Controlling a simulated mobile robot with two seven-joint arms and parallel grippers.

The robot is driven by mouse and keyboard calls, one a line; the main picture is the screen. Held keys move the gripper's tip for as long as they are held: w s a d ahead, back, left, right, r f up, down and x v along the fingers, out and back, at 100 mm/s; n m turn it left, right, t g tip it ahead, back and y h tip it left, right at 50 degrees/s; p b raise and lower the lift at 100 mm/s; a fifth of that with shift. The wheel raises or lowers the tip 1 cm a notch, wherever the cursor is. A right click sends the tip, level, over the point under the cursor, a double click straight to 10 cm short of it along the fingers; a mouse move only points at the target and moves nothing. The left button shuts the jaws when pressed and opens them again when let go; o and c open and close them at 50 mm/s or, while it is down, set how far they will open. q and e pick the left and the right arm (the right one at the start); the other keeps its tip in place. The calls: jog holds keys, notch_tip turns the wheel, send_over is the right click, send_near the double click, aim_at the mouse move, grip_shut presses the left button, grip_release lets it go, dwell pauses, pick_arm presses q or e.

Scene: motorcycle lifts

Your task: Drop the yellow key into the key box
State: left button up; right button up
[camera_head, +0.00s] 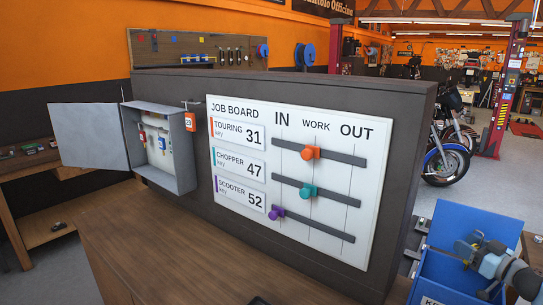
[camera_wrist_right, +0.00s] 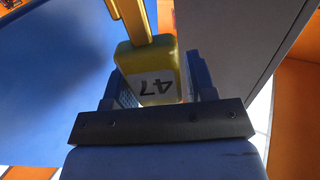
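The blue key box (camera_head: 437,268) stands at the lower right of the head view, with a partly cut-off label on its front and a raised blue panel behind. My right gripper (camera_head: 468,252) is over the box opening, coming in from the right. In the right wrist view, the yellow key (camera_wrist_right: 150,70) has a yellow block with a white label reading 47, seen upside down. The block sits between the blue fingers of my right gripper (camera_wrist_right: 158,88), which appear closed on it. My left gripper is not in view.
The job board (camera_head: 295,180) carries orange, teal and purple knobs on sliders. A brown bench top (camera_head: 170,250) is mostly clear. Motorcycles (camera_head: 445,160) stand behind at right.

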jog(key=shift+o, duration=1)
notch_tip(320, 180, up, 11)
jog(key=shift+r, duration=0.2)
notch_tip(320, 180, up, 9)
jog(key=p, duration=0.1)
jog(key=shift+f, duration=0.15)
jog(key=shift+f, duration=0.1)
